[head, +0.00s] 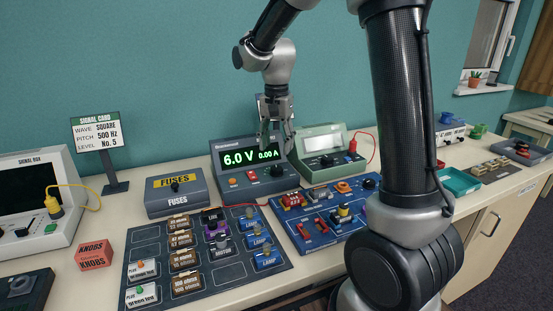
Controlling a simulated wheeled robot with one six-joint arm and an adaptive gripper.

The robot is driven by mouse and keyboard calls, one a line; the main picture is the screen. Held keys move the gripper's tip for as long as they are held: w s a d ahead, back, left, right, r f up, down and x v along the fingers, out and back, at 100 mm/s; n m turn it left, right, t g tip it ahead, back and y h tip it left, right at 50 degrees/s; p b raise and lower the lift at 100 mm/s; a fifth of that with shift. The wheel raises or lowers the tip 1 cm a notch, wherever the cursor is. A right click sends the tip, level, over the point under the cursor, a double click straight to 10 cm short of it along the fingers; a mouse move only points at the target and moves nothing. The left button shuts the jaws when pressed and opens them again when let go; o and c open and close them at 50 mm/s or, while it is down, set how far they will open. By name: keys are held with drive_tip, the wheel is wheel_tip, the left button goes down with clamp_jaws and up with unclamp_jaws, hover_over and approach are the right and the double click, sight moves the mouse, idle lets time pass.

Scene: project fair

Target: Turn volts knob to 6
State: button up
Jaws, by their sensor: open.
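A grey power supply (222,163) stands at the back of the table, its green display (250,157) reading 6.0 V and 0.00 A. A dark round knob (277,171) sits at the lower right of its front panel; its label is too small to read. An orange part and a red part sit left of the knob. My gripper (275,145) points down with its fingers apart, just above the knob and in front of the panel's right end. It appears empty and apart from the knob.
A green meter (322,141) stands close on the right, with a red plug and lead. A grey fuses box (176,193) is on the left. A dark board of labelled blocks (225,270) and a blue circuit board (327,232) lie in front.

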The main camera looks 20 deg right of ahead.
wheel_tip(320, 180, up, 4)
drive_tip(key=shift+r, duration=0.2)
idle(0.4)
drive_tip(key=s+d+r+n+t, duration=0.1)
drive_tip(key=s+d+n, duration=0.1)
drive_tip(key=s, duration=0.6)
drive_tip(key=s+d+r+n+t, duration=0.1)
drive_tip(key=s+d+n+t, duration=0.1)
drive_tip(key=s, duration=0.7)
drive_tip(key=s+d+r+n+t, duration=0.1)
drive_tip(key=s+d+n, duration=0.2)
drive_tip(key=s, duration=0.6)
drive_tip(key=shift+d+r+n, duration=0.2)
drive_tip(key=shift+r+n, duration=0.2)
drive_tip(key=shift+n, duration=0.6)
